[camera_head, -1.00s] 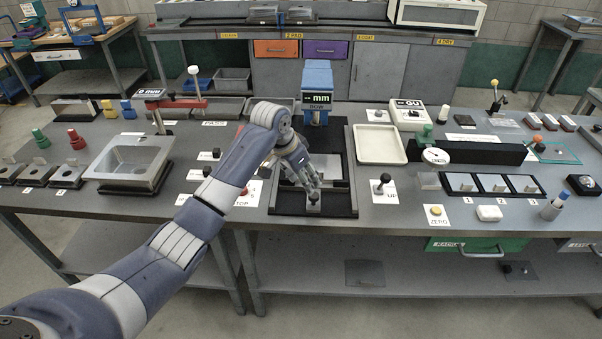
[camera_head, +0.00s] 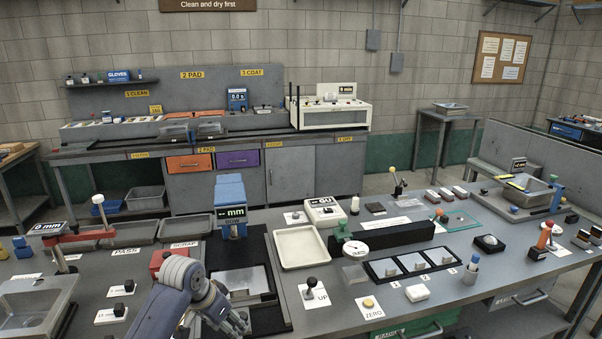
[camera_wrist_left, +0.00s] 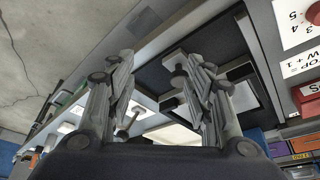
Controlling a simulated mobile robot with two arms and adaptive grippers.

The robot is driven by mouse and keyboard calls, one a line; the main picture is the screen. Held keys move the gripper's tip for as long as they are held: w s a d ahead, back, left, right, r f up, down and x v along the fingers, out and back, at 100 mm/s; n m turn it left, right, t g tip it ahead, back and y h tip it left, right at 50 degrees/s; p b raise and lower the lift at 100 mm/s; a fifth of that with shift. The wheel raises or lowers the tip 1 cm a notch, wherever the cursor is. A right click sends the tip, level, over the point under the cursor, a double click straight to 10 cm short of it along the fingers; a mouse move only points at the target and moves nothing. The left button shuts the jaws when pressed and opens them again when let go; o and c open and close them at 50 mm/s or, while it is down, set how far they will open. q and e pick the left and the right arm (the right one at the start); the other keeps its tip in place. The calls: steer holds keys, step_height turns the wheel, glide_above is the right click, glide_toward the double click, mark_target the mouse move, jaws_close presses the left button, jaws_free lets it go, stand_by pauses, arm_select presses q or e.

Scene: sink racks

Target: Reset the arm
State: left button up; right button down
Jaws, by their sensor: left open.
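My left arm comes in at the bottom of the head view, and my left gripper (camera_head: 222,318) is low over the front of the black fixture (camera_head: 262,272) with the blue "mm" gauge head (camera_head: 230,205). In the left wrist view both fingers of the left gripper (camera_wrist_left: 160,85) are spread apart, with nothing between them. Behind them the dark fixture (camera_wrist_left: 238,40) shows tilted. A bright metal plate (camera_head: 243,281) lies in the fixture. My right gripper is in neither view.
A cream tray (camera_head: 302,248) and the black "UP" knob (camera_head: 311,284) stand right of the fixture. The yellow ZERO button (camera_head: 368,303) is near the front edge. A metal sink basin (camera_head: 35,305) is at left. A back bench (camera_head: 215,150) stands behind.

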arm_select(q)
steer(key=s+d+f+n, duration=0.1)
steer(key=s+f, duration=0.4)
steer(key=s, duration=0.4)
steer(key=s+d+f, duration=0.2)
steer(key=s+f, duration=0.2)
steer(key=s, duration=0.4)
steer(key=s+a+n+y, duration=0.2)
steer(key=s+a+n, duration=0.15)
steer(key=s, duration=1.45)
step_height(320, 180, down, 30)
steer(key=s+g+b, duration=0.1)
steer(key=s+b, duration=0.1)
steer(key=b, duration=0.1)
steer(key=s+a+f+m+g+b, duration=0.1)
steer(key=s+a+f+b, duration=0.2)
steer(key=s+f, duration=1.3)
steer(key=shift+s+a+f+g, duration=0.15)
steer(key=shift+s+f+g, duration=0.15)
steer(key=shift+f, duration=0.25)
